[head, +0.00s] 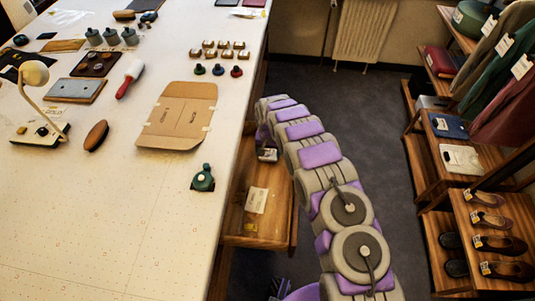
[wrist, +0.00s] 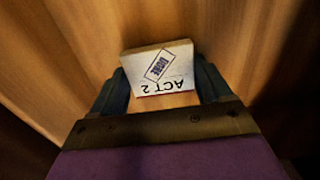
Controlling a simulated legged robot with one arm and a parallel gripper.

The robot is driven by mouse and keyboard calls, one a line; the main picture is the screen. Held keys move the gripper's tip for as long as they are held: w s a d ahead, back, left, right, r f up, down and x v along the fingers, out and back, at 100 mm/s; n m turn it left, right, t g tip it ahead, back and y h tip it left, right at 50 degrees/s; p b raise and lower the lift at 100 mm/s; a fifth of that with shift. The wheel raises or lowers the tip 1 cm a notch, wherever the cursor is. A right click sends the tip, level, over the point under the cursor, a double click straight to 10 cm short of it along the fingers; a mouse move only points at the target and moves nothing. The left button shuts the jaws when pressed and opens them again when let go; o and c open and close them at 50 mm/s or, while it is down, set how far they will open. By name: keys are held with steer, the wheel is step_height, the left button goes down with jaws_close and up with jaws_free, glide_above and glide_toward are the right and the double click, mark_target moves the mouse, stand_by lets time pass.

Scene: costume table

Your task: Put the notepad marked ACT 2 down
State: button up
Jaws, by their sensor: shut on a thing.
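My gripper (wrist: 160,78) is shut on a small white notepad (wrist: 172,60), one finger at each side of it. The notepad shows "ACT 2" upside down and a boxed stamp that seems to read "DONE". Brown wood lies behind it in the wrist view; I cannot tell whether the notepad touches it. In the head view my arm curves up and then left, so that its end (head: 267,154) is low beside the table, over or close to a wooden shelf (head: 277,223). The notepad cannot be made out clearly there.
The shelf holds a pale tag or card (head: 256,200). The white table (head: 100,220) carries a flattened cardboard piece (head: 178,115), a lamp (head: 35,75), brushes and small stamps. A rack (head: 455,130) with clothes and shoes stands at right, with dark floor between.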

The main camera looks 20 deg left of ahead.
mark_target(267, 153)
steer(key=shift+a+f, duration=0.2)
steer(key=shift+f, duration=0.35)
steer(key=shift+a, duration=0.25)
steer(key=o, duration=0.6)
steer(key=shift+s+a, duration=0.1)
steer(key=shift+a, duration=0.15)
steer(key=shift+o, duration=1)
steer(key=shift+a+f, duration=0.1)
steer(key=shift+a, duration=0.1)
steer(key=shift+o, duration=1.2)
steer(key=shift+d, duration=0.2)
steer(key=shift+d+r, duration=0.25)
steer(key=shift+d, duration=0.15)
steer(key=shift+a+r, duration=0.2)
steer(key=shift+r, duration=0.25)
step_height(267, 153, up, 11)
steer(key=p, duration=0.2)
steer(key=shift+a, duration=0.1)
